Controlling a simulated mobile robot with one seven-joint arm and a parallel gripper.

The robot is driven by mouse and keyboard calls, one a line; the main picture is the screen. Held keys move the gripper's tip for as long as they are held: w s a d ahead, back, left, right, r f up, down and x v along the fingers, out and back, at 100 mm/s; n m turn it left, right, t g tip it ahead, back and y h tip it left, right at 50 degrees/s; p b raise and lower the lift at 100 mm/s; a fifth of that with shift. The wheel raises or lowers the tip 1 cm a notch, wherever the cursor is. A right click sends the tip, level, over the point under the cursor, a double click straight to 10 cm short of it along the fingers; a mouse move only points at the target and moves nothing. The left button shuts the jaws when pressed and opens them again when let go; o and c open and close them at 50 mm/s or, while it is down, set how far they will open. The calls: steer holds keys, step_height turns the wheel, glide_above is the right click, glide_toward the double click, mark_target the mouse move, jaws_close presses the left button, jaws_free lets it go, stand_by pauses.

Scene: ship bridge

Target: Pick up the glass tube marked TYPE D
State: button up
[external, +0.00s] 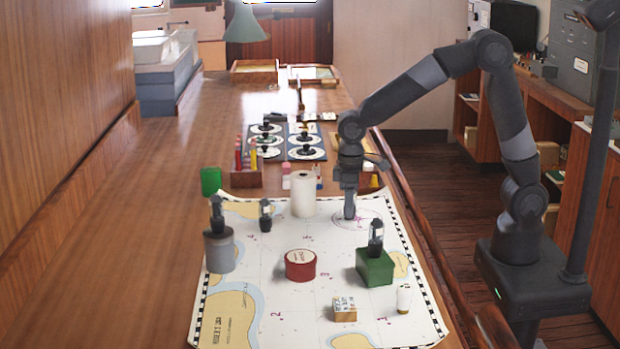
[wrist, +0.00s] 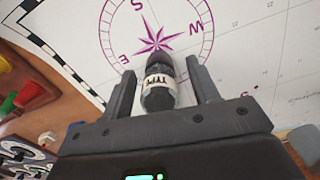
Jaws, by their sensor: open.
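My gripper (external: 349,200) points down over the compass rose on the chart. In the wrist view my gripper (wrist: 160,70) is open, with one finger on each side of a dark-ended tube (wrist: 158,88) with a pale label band. The fingers look apart from the tube, and its label is too small to read. Similar dark tubes stand on the grey cylinder (external: 217,214), on the chart (external: 266,216) and on the green box (external: 376,237). I cannot read their markings, so I cannot tell which is TYPE D.
The chart (external: 240,285) also bears a white roll (external: 303,194), a red round tin (external: 300,265), a small patterned box (external: 345,309) and a white cylinder (external: 403,299). A grey cylinder (external: 219,252) and green box (external: 374,268) support tubes. The wooden table (external: 130,270) is clear at left.

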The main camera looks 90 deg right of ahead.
steer(key=c, duration=1)
steer(key=shift+c, duration=0.2)
